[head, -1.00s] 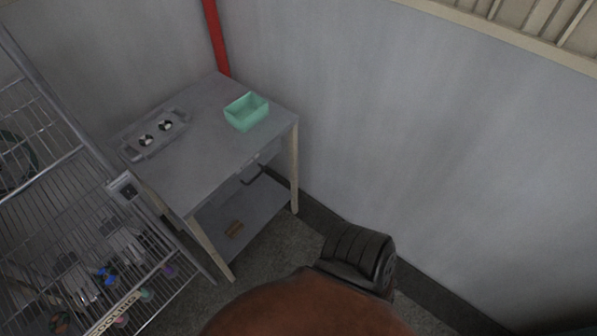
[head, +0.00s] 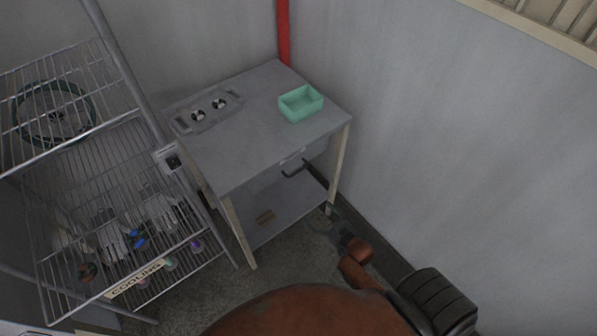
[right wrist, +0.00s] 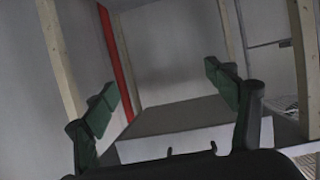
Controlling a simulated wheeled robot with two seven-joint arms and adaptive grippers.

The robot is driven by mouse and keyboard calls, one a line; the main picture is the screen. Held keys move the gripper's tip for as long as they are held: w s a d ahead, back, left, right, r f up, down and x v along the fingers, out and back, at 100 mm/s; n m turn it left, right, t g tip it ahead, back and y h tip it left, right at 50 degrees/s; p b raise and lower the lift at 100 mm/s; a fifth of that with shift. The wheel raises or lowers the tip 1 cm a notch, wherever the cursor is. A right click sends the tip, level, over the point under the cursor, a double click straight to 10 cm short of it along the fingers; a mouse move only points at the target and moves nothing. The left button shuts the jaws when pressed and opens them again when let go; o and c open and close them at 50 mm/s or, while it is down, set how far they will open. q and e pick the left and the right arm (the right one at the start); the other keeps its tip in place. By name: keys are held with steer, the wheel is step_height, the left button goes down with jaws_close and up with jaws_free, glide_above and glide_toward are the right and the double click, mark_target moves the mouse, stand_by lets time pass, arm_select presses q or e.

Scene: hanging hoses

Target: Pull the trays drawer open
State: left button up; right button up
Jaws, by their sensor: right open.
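The grey table (head: 250,130) stands in the corner. Its drawer front (head: 290,160) is under the tabletop edge and carries a dark bar handle (head: 294,172). The drawer looks shut, and any label on it is too small to read. My right gripper (head: 322,218) is low, by the table's front right leg, apart from the handle. In the right wrist view its two green fingers (right wrist: 160,85) are spread wide with nothing between them. The pale drawer front (right wrist: 190,141) shows beyond, with dark handle parts low in front. My left gripper is out of view.
A green bin (head: 301,104) and a grey tray with two round items (head: 208,109) are on the tabletop. A wire rack (head: 110,190) stands left. The wall is close on the right.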

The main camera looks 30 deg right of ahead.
mark_target(298, 171)
steer(key=shift+o, duration=0.6)
steer(key=w+r+t, duration=0.2)
steer(key=r, duration=0.6)
steer(key=w+a+r+t+y, duration=0.1)
steer(key=w+r+t, duration=0.1)
steer(key=r, duration=0.7)
steer(key=shift+w+a, duration=0.15)
steer(key=shift+w, duration=0.25)
steer(key=w, duration=0.2)
steer(key=w+b, duration=0.1)
steer(key=w, duration=0.4)
steer(key=shift+w+a+r+b, duration=0.2)
steer(key=shift+w+a+b, duration=0.1)
steer(key=shift+w+a, duration=0.05)
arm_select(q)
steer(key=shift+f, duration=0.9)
